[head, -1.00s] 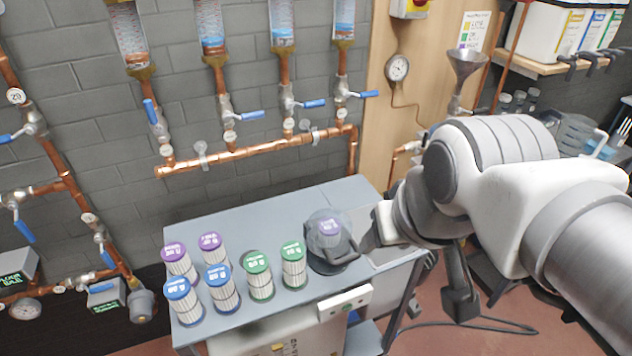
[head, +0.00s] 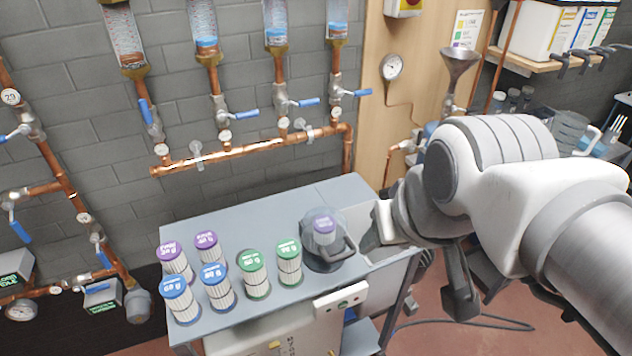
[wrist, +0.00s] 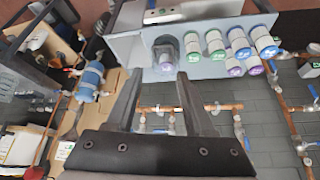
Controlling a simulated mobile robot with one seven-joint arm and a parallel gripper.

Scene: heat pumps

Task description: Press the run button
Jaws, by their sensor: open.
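A white control panel (head: 341,303) with a small green button (head: 343,304) sits at the front edge of the grey bench. I take the green button to be the run button; its label is too small to read. The panel also shows at the top of the wrist view (wrist: 165,14).
Several filters with purple, blue and green caps (head: 253,275) stand further left. Copper pipes (head: 250,150) run along the wall behind. The bench's back strip is clear.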

